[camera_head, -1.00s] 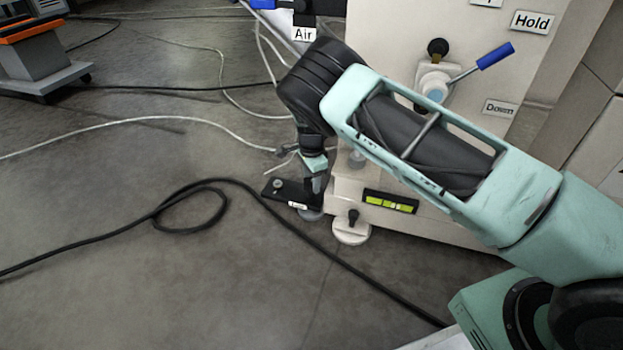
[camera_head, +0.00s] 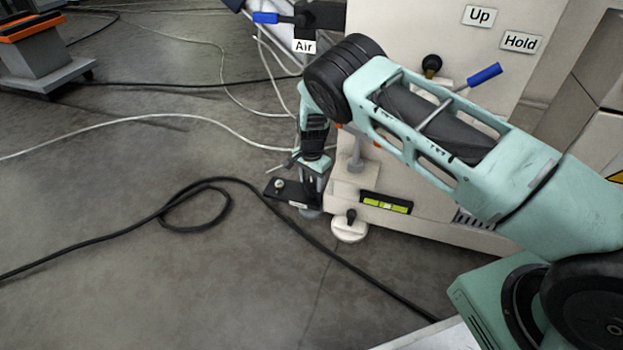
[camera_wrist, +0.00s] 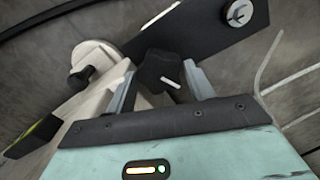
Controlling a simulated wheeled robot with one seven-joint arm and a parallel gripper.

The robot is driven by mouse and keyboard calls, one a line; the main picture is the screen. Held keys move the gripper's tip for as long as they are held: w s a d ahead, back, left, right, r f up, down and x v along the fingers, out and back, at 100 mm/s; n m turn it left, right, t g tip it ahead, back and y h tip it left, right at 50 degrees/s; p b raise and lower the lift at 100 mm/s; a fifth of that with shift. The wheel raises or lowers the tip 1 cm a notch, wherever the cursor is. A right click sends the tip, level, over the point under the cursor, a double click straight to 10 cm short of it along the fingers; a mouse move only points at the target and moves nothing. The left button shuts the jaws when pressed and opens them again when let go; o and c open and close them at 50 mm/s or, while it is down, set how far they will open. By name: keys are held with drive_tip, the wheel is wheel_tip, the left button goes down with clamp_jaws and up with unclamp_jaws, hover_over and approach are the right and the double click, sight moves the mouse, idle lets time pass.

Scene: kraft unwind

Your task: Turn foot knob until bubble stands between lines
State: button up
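The spirit level (camera_head: 386,202), a yellow-green vial in a black housing, sits low on the pale machine. Its bubble is too small to place against the lines. My gripper (camera_head: 309,178) points down beside the machine's lower left corner. In the wrist view its fingers (camera_wrist: 160,70) stand apart, one on each side of a black knob (camera_wrist: 158,78) with a white mark. I cannot tell whether they press on it. In the head view my gripper hides most of that knob, above a foot. The level shows partly at the wrist view's left edge (camera_wrist: 32,136).
A second foot (camera_head: 349,230) with a black knob stands right of my gripper. A black plate (camera_head: 297,194) with a bolt juts out left of the machine. A black cable (camera_head: 210,182) and a white hose (camera_head: 160,115) lie on the floor. Blue-handled levers are above.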

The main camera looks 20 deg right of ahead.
drive_tip(key=shift+o, duration=1.2)
drive_tip(key=shift+f, duration=0.1)
